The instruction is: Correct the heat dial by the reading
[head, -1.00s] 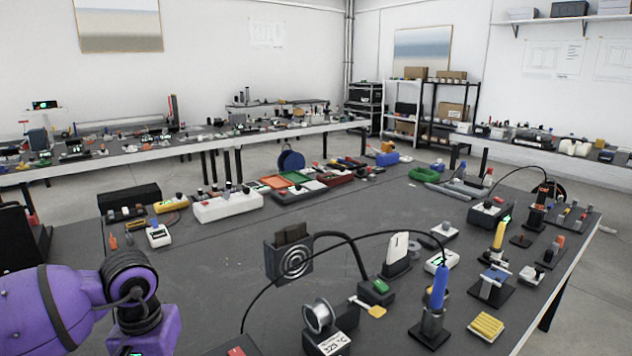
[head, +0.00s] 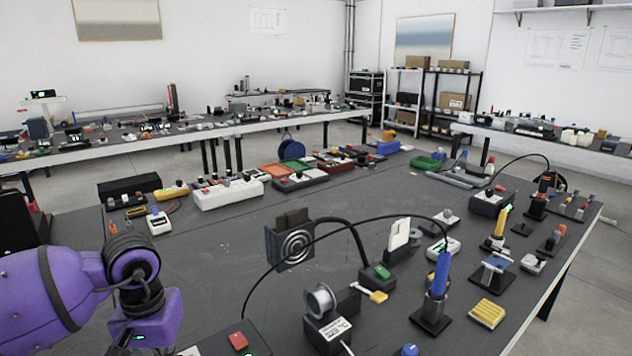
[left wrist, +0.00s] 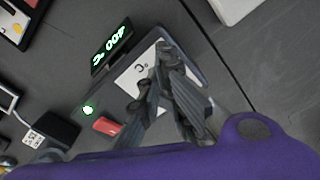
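The heat station in the left wrist view is a dark box with a white panel (left wrist: 135,80), a green-lit display (left wrist: 110,48), a green light and a red button (left wrist: 107,126). The display is turned in the view and seems to read about 400 °C. No dial shows clearly; the fingers cover part of the panel. My left gripper (left wrist: 164,55) is over the panel, its fingers close together at the tips; contact is unclear. In the head view the station's red button (head: 238,341) shows at the bottom edge. My right gripper is out of view.
A spool stand (head: 322,310) with a white card, hard to read, stands right of the station. A blue-handled tool (head: 440,275) stands upright in a holder, with a black cable arching left. A yellow sponge (head: 487,313) lies farther right. The table middle is mostly clear.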

